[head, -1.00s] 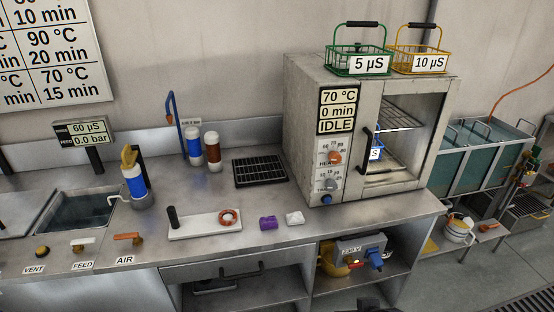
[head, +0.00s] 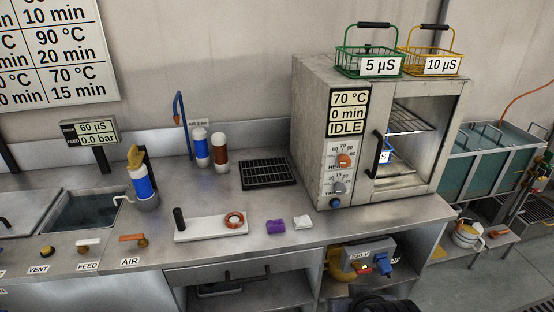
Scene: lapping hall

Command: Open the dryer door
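The dryer (head: 318,120) is a grey box oven standing on the right part of the steel bench. Its panel reads 70 °C, 0 min, IDLE. The dryer door (head: 450,140) fills the right of its front and looks shut, with a large window. A black upright bar handle (head: 376,154) sits on the door's left edge, beside the knobs. My gripper cannot be made out. A dark shape at the bottom edge may be part of my arm.
A green basket (head: 378,65) and a yellow basket (head: 442,66) stand on the dryer's top. A water tank (head: 478,165) stands at right, close to the door side.

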